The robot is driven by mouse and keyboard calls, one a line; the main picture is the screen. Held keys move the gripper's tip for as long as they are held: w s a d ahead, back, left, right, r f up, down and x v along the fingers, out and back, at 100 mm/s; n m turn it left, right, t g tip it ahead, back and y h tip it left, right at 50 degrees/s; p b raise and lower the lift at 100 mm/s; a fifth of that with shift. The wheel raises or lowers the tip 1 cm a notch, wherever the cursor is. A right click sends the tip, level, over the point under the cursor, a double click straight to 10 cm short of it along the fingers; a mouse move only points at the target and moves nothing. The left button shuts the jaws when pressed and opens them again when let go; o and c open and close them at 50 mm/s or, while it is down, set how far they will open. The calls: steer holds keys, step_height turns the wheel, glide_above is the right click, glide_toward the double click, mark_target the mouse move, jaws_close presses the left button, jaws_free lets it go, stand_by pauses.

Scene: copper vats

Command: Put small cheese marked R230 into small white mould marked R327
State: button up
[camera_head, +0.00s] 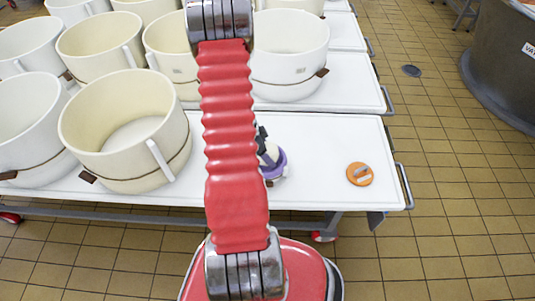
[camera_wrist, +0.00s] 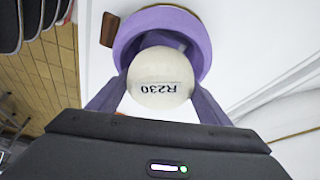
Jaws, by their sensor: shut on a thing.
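A small round white cheese (camera_wrist: 160,68) marked R230, upside down in the wrist view, sits between the two purple fingers of my gripper (camera_wrist: 160,88), which is shut on it. Beyond it is a round purple mould (camera_wrist: 128,38) with a brown tab on its rim. The cheese overlaps the mould's opening; I cannot tell whether it is inside or above. In the head view the purple mould (camera_head: 279,168) stands on the white table, with my dark gripper and the cheese over it, partly hidden by my red arm. I cannot read R327 on any mould.
Several large cream moulds (camera_head: 130,115) crowd the left of the white table (camera_head: 320,140). An orange disc (camera_head: 360,174) with small pale pieces lies to the right. The table between it and the purple mould is clear. A dark vat (camera_head: 500,70) stands far right on tiled floor.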

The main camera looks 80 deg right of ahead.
stand_by(0.4)
steer(key=o, duration=1.4)
steer(key=shift+o, duration=0.2)
steer(key=v, duration=1.3)
steer(key=shift+r, duration=0.35)
steer(key=shift+w+a, duration=0.1)
